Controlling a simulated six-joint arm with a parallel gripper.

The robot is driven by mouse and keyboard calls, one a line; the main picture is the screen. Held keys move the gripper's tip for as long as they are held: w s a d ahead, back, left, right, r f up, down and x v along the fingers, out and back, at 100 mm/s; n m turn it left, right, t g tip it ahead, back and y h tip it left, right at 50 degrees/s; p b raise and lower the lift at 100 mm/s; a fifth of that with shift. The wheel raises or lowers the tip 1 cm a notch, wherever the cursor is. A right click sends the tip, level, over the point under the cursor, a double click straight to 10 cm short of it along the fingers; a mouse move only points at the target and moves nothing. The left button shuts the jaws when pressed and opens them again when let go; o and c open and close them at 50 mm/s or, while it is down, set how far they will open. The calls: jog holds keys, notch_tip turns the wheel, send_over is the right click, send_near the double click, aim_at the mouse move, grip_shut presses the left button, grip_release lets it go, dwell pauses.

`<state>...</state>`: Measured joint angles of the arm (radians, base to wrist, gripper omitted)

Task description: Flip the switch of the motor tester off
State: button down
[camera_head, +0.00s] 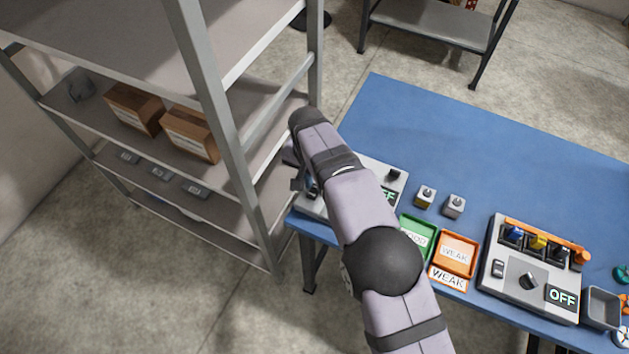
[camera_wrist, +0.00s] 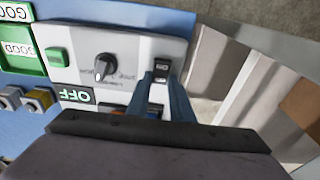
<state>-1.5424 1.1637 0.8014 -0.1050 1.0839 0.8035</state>
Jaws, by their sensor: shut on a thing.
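A grey tester box (camera_head: 378,169) stands at the table's left end, largely hidden by my arm in the head view. In the wrist view its top (camera_wrist: 120,45) carries a dark rotary knob (camera_wrist: 104,67), a green button (camera_wrist: 57,57) and a display (camera_wrist: 75,96) reading OFF, upside down. A small black switch (camera_wrist: 160,72) with white marking sits beside the knob. My gripper (camera_wrist: 160,88) has its blue fingers on either side of this switch, shut on it. In the head view my gripper (camera_head: 311,188) is partly hidden behind the arm.
A green tray (camera_head: 431,229) and an orange tray (camera_head: 476,240) lie beside the box. Two small blocks (camera_head: 426,196) (camera_head: 455,205) stand behind them. A second grey device (camera_head: 510,277), also reading OFF, is farther right. A metal shelf (camera_head: 245,165) stands close at left.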

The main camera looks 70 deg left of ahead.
aim_at(314, 191)
jog(key=shift+w, duration=0.1)
dwell(0.4)
jog(key=c, duration=1.6)
grip_release()
jog(key=shift+o, duration=0.2)
notch_tip(314, 191, up, 7)
jog(key=b, duration=0.2)
jog(key=shift+s+d+r+b, duration=0.2)
jog(key=shift+s+b, duration=0.1)
jog(key=shift+b, duration=0.1)
